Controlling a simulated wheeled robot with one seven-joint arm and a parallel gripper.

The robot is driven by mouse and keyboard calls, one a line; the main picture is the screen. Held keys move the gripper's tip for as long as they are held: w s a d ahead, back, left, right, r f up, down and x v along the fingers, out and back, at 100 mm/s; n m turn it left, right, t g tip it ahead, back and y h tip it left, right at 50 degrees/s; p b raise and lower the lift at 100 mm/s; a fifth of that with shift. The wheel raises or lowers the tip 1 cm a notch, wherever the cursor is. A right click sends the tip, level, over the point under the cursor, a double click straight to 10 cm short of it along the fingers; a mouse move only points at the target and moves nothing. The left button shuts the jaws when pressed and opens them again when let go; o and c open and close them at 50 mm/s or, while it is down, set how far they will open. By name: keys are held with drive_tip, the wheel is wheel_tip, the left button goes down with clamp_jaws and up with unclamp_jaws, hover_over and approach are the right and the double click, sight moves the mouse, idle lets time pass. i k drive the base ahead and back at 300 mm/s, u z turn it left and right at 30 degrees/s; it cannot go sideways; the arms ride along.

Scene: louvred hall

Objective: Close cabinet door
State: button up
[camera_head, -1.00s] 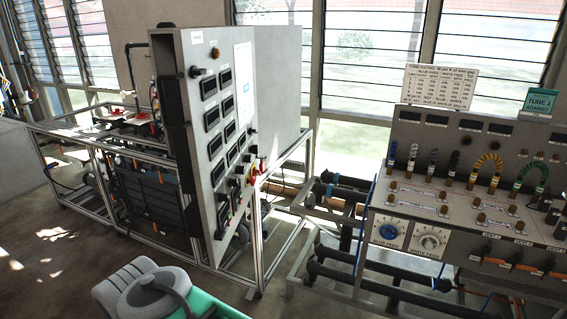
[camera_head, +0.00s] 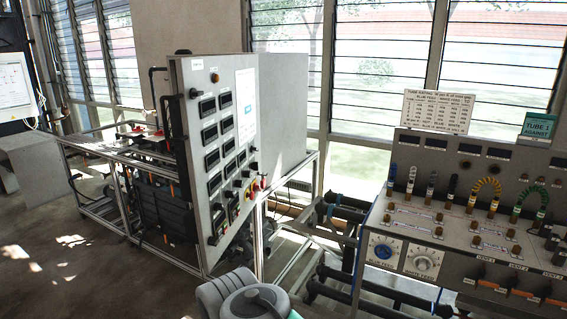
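The cabinet is a light grey box (camera_head: 284,105) on a metal frame stand, left of centre. Its door seems to be the tall grey panel (camera_head: 245,140) with rows of dark meters, knobs and a white label. The panel stands out at an angle from the box and looks open. Its left edge reaches well past the box, with dark parts showing behind it. How wide the gap is cannot be told. My gripper is not in view. A rounded grey part with teal, apparently of my own arm, shows at the bottom edge, in front of and below the panel.
A control bench (camera_head: 400,232) with coloured hoses and dials stands at the right, with dark pipes (camera_head: 365,290) low beside it. A metal frame (camera_head: 122,205) with equipment extends left of the panel. Open floor (camera_head: 75,275) lies at the lower left. Louvred windows are behind.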

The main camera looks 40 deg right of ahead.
sight(187, 124)
drive_tip(key=z, duration=0.7)
drive_tip(key=i, duration=1.65)
drive_tip(key=z, duration=0.55)
drive_tip(key=k, duration=1.25)
drive_tip(key=u, duration=1.35)
drive_tip(key=i, duration=0.5)
drive_tip(key=u, duration=0.05)
